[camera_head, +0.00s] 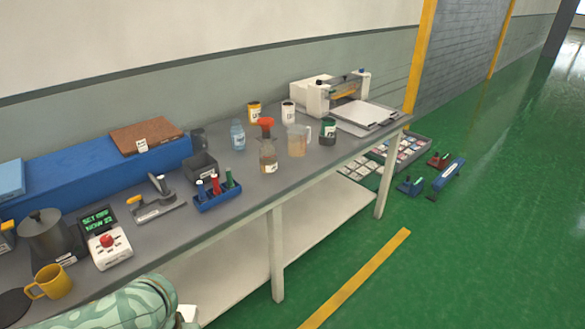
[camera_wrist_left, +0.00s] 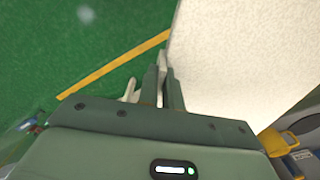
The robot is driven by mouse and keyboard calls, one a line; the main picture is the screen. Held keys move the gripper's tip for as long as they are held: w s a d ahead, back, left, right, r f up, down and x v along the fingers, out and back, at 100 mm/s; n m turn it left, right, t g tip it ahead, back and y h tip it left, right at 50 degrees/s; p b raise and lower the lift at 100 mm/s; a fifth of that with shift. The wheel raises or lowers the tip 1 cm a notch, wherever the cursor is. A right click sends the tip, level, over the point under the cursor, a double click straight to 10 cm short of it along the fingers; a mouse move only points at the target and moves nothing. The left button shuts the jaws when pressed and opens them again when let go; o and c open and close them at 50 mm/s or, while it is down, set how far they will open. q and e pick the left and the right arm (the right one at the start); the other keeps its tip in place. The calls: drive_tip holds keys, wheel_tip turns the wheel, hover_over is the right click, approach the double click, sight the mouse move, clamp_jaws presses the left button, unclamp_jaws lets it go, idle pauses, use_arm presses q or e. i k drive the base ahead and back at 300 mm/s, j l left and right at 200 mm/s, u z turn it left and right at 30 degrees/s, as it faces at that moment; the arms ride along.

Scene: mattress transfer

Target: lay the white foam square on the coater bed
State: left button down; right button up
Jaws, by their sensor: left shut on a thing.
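The white foam square (camera_wrist_left: 235,60) fills the upper right of the left wrist view, with a pale speckled face. My left gripper (camera_wrist_left: 163,82) is shut on its left edge, and the square hangs out past the fingers. In the head view only my green left arm shows at the bottom, with a small white patch beside it; I cannot tell if that patch is the foam. The coater (camera_head: 330,92) stands at the far right end of the bench, with its flat pale bed (camera_head: 366,114) in front of its roller. My right gripper is not in view.
The grey bench (camera_head: 335,163) holds a bottle with a red funnel (camera_head: 268,155), a beaker (camera_head: 298,141), jars, a blue rack (camera_head: 218,196) and a yellow mug (camera_head: 49,282). Crates and blue tools lie on the green floor beyond the bench.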

sight(363, 112)
drive_tip(key=i+l+z, duration=1.05)
drive_tip(key=i+z, duration=0.35)
drive_tip(key=i+l, duration=0.15)
drive_tip(key=i, duration=0.7)
drive_tip(key=i+l, duration=0.1)
drive_tip(key=i, duration=0.8)
drive_tip(key=i+u, duration=0.4)
drive_tip(key=i+l+u, duration=0.1)
drive_tip(key=u, duration=0.3)
drive_tip(key=i+l+u, duration=0.2)
drive_tip(key=i+u, duration=0.25)
drive_tip(key=i+l+u, duration=0.2)
drive_tip(key=u, duration=0.2)
drive_tip(key=i+l+u, duration=0.15)
drive_tip(key=l+u, duration=0.25)
